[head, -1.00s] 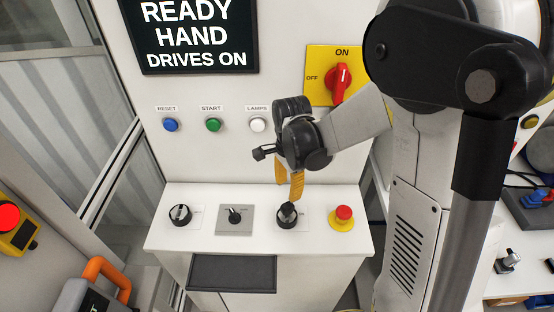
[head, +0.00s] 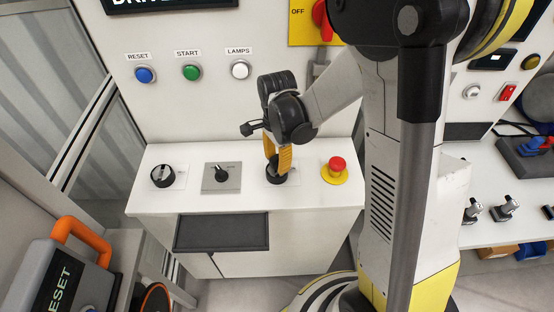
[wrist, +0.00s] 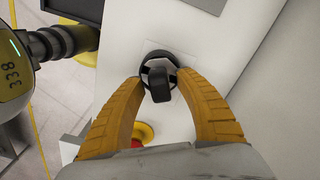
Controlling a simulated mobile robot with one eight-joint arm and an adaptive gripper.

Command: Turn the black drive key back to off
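The black key (wrist: 160,86) stands up from a dark round collar on the white console top, seen from above in the wrist view. In the head view its dark collar (head: 276,178) shows at the right part of the console, largely covered by my fingers. My gripper (wrist: 160,80) has its two yellow fingers spread, one on each side of the key, with visible gaps. In the head view my gripper (head: 279,165) points down over the key. Which mark the key points to cannot be read.
Left of the key are a small black switch on a grey plate (head: 222,174) and a black rotary knob (head: 163,176). A red emergency button (head: 337,165) on yellow stands close on the right. Blue, green and white buttons line the panel behind.

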